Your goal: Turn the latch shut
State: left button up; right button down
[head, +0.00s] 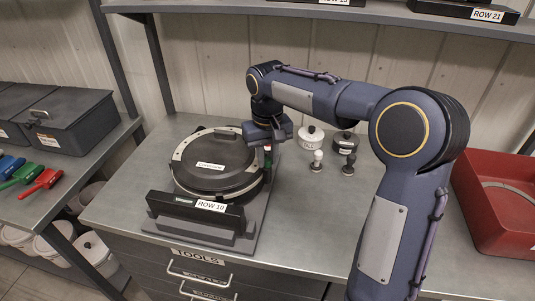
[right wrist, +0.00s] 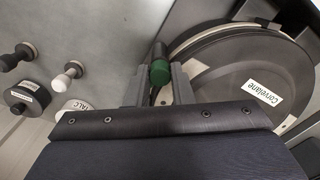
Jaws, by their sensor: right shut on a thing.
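The seed meter (head: 182,157) is a round dark housing with a pale rim and a labelled lid, lying flat on a grey base on the bench. Its lid (right wrist: 230,75) fills the right of the right wrist view. The latch (right wrist: 159,73) has a dark handle with a green part and stands at the housing's edge; a little green of it (head: 268,160) shows in the head view. My right gripper (right wrist: 158,88) is shut on the latch, one finger on each side; in the head view it (head: 266,146) is at the housing's right edge. The latch's lower part is hidden. My left gripper is out of view.
White and dark lidded pots (head: 311,137) and two small knobbed pieces (head: 317,160) stand to the right. A red bin (head: 495,222) is at far right. A shelf (head: 330,12) runs overhead.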

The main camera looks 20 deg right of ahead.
jog(key=n+p, duration=0.1)
jog(key=n, duration=0.2)
jog(key=shift+r+p, duration=0.2)
jog(key=shift+p, duration=0.2)
jog(key=n+p, duration=0.2)
jog(key=n, duration=0.2)
jog(key=shift+n, duration=0.4)
jog(key=n+p, duration=0.1)
jog(key=n, duration=0.3)
jog(key=shift+n+p, duration=0.3)
jog(key=n+p, duration=0.1)
jog(key=n, duration=0.3)
jog(key=shift+f, duration=0.1)
jog(key=shift+n, duration=0.3)
jog(key=c, duration=1.3)
grip_release()
jog(key=shift+o, duration=0.2)
